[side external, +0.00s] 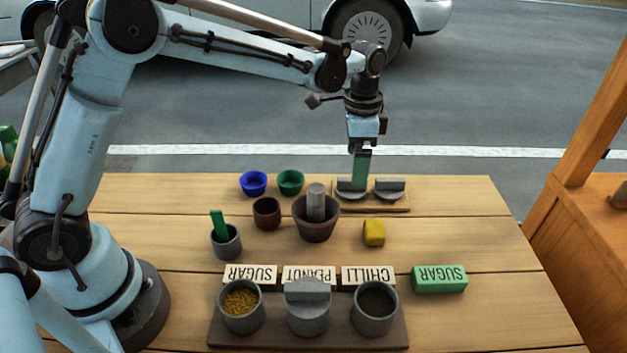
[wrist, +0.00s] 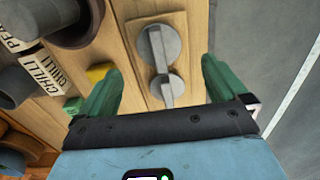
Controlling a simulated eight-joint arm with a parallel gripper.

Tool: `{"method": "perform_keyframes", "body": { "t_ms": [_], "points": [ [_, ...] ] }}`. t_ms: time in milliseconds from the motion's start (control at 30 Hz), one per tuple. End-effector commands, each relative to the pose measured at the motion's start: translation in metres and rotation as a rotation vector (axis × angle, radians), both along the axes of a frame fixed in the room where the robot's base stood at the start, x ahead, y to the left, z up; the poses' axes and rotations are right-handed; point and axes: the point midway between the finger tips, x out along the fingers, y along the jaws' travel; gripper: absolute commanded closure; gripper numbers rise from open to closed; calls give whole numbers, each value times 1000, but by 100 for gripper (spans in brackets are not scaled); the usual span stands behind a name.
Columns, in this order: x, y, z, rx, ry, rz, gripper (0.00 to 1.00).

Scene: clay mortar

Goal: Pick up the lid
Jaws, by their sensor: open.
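Two grey round lids with raised bar handles rest on a small wooden board at the back right of the table, a left lid (side external: 351,193) and a right lid (side external: 389,190). In the wrist view, the left lid (wrist: 159,45) is the upper one and the right lid (wrist: 167,88) the lower one. A third grey lid (side external: 307,292) covers the middle front pot. My gripper (side external: 360,180) points down over the left lid, partly hiding it. In the wrist view, my gripper (wrist: 162,75) has its green fingers wide apart, with nothing held between them.
A mortar with a grey pestle (side external: 316,222) stands just left of the lid board (side external: 400,208). Blue (side external: 253,183) and green (side external: 290,182) bowls are further left. A yellow block (side external: 374,233) lies in front. Labels and open pots (side external: 375,308) line the table's front.

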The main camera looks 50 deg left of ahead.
Motion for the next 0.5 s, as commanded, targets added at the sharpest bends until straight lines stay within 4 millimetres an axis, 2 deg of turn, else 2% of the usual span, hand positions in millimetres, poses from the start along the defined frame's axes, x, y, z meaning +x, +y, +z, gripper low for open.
{"method": "perform_keyframes", "body": {
  "t_ms": [167,500],
  "points": [
    [-1,1,-10,0,0,1,1],
    [-4,3,-53,-1,-1,1,1]
  ]
}}
